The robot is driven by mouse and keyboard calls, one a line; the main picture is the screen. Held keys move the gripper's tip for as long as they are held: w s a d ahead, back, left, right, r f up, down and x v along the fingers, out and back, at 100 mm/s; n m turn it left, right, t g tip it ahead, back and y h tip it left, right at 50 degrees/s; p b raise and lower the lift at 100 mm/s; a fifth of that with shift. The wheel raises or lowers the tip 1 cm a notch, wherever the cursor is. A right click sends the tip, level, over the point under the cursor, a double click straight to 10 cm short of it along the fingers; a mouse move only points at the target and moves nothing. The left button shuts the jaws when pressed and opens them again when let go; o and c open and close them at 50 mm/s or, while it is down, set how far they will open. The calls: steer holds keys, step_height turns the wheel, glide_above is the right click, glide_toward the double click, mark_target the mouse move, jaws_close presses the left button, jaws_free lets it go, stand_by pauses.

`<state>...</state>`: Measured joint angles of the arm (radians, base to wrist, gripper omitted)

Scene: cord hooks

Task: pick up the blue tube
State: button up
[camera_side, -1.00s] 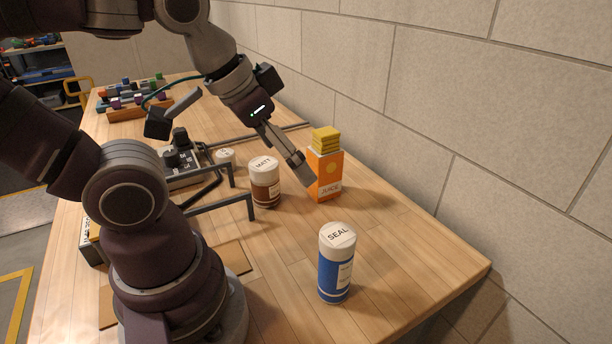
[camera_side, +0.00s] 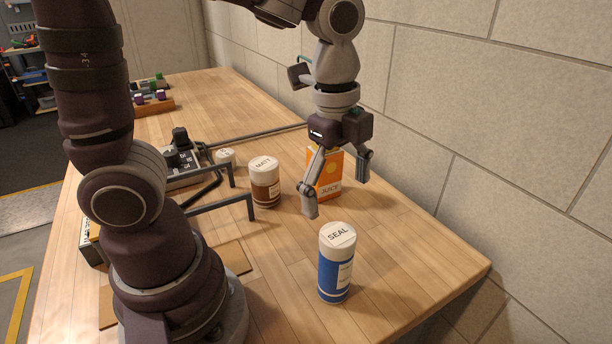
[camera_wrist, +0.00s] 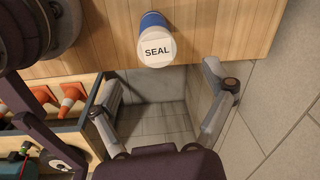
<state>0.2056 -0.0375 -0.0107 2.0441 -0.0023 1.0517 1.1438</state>
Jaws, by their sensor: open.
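The blue tube (camera_side: 335,275) stands upright on the wooden table near its front right edge. It has a white lid marked SEAL and a pale label. My gripper (camera_side: 336,190) is above and behind it in the side view, fingers spread, empty and apart from it. In the wrist view the tube's white lid (camera_wrist: 157,50) shows at the top centre, beyond the open fingers (camera_wrist: 160,140).
An orange juice carton (camera_side: 325,173) stands behind my gripper. A brown MATT tube (camera_side: 265,183) stands to its left, near grey hooked bars (camera_side: 225,201). A stone wall (camera_side: 480,110) bounds the right. The table around the blue tube is clear.

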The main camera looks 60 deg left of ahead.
mark_target(337, 259)
steer(key=m, duration=0.1)
steer(key=f+m, duration=0.1)
steer(key=d+f+m+g, duration=0.1)
steer(key=shift+w, duration=0.3)
steer(key=f, duration=1)
steer(key=shift+s+a, duration=0.15)
steer(key=shift+s, duration=0.05)
steer(key=shift+c, duration=0.2)
steer(key=shift+r, duration=0.1)
steer(key=c, duration=1.1)
